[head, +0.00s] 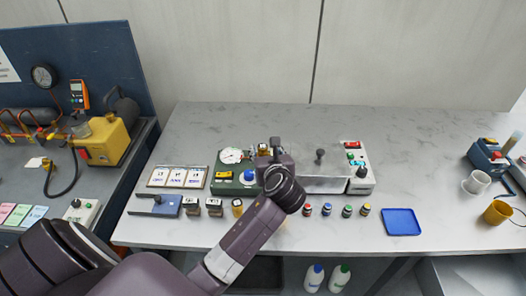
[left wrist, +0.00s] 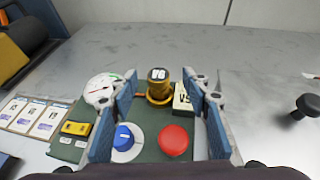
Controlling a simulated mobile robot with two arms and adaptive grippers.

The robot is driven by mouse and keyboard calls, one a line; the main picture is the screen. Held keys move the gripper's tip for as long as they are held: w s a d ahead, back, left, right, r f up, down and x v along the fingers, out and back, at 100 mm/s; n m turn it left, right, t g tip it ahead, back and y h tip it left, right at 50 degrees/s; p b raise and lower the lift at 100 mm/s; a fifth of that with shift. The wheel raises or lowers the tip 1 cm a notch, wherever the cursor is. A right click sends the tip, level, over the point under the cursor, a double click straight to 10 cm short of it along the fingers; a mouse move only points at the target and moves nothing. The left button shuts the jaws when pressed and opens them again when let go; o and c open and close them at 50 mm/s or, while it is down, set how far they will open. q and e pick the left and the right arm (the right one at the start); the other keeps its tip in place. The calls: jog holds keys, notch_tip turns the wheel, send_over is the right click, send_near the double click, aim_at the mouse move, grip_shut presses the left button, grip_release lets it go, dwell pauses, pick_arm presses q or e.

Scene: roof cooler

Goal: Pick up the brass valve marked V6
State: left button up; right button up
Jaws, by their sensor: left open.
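The brass valve (left wrist: 158,88) stands upright on a green panel (left wrist: 85,115); its dark cap reads V6. In the head view a bit of the brass valve (head: 264,149) shows just beyond my left gripper (head: 274,152). In the left wrist view my left gripper (left wrist: 162,92) is open, with blue-padded fingers on either side of the valve in the picture. I cannot tell whether the fingertips touch it or how far down they reach. My right gripper is not in view.
The green panel also holds a white dial (left wrist: 101,90), a blue knob (left wrist: 123,137), a red button (left wrist: 173,140) and a small tag (left wrist: 183,97). A grey box with a black lever (head: 320,157) stands to the right. A blue tray (head: 402,222) lies further right; the table behind is clear.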

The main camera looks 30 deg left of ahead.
aim_at(263, 146)
pick_arm(q)
jog(key=x, duration=0.3)
jog(key=shift+s, duration=0.1)
jog(key=shift+w+a+f, duration=0.2)
jog(key=shift+w+a, duration=0.05)
jog(key=shift+a, duration=0.05)
jog(key=c, duration=1)
grip_shut()
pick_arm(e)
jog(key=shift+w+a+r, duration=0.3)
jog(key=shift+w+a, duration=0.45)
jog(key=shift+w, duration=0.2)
